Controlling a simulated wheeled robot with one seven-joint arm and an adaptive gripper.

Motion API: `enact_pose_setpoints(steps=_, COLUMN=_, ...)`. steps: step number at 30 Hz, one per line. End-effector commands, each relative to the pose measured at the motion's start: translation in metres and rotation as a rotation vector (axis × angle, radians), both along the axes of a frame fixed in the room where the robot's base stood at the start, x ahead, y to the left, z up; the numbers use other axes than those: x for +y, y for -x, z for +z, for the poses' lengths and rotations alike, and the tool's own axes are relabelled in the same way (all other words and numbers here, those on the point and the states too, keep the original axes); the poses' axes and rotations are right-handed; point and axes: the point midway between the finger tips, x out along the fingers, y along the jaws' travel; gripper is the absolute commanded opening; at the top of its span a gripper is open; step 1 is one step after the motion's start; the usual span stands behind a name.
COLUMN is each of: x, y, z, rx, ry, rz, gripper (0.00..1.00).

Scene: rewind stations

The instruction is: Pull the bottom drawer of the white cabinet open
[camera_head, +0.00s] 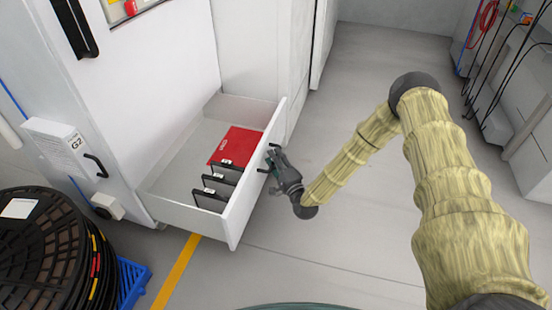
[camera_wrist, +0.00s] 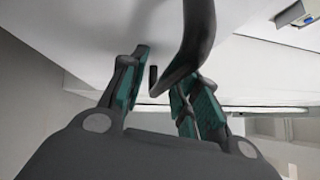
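The bottom drawer (camera_head: 232,216) of the white cabinet (camera_head: 140,85) stands pulled well out in the head view. Inside it lie a red flat item (camera_head: 237,146) and several dark upright pieces (camera_head: 213,190). My gripper (camera_head: 275,160) is at the drawer's front face, by its dark handle (camera_head: 262,171). In the wrist view the handle (camera_wrist: 197,35) curves down toward the space between my fingers (camera_wrist: 158,88). The fingers are apart, with a visible gap beside the handle. Whether either finger touches it I cannot tell.
A black reel (camera_head: 45,245) and a blue crate (camera_head: 132,282) stand at the lower left. A yellow floor line (camera_head: 178,270) runs below the drawer. The grey floor (camera_head: 330,255) in front of the drawer is clear. Equipment with cables (camera_head: 500,90) stands at the right.

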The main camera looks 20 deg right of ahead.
Motion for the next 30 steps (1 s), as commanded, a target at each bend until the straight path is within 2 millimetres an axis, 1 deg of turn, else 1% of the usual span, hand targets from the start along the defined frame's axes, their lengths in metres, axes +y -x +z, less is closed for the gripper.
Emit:
enact_pose_setpoints(steps=8, x=-0.003, y=-0.001, z=0.001, rx=-0.003, ry=0.001, rz=-0.005, gripper=0.34)
enact_pose_setpoints(steps=11, x=-0.004, y=0.003, z=0.001, rx=-0.002, ry=0.001, rz=-0.006, gripper=0.34)
enact_pose_setpoints(steps=13, x=-0.005, y=0.009, z=-0.001, rx=-0.001, ry=0.0, rz=-0.004, gripper=0.34)
enact_pose_setpoints(steps=17, x=-0.008, y=0.028, z=-0.003, rx=-0.001, ry=-0.001, rz=-0.005, gripper=0.34)
enact_pose_setpoints(steps=24, x=-0.014, y=0.072, z=-0.01, rx=0.0, ry=-0.001, rz=-0.005, gripper=0.34)
enact_pose_setpoints(steps=30, x=-0.018, y=0.101, z=-0.014, rx=-0.001, ry=0.0, rz=-0.003, gripper=0.34)
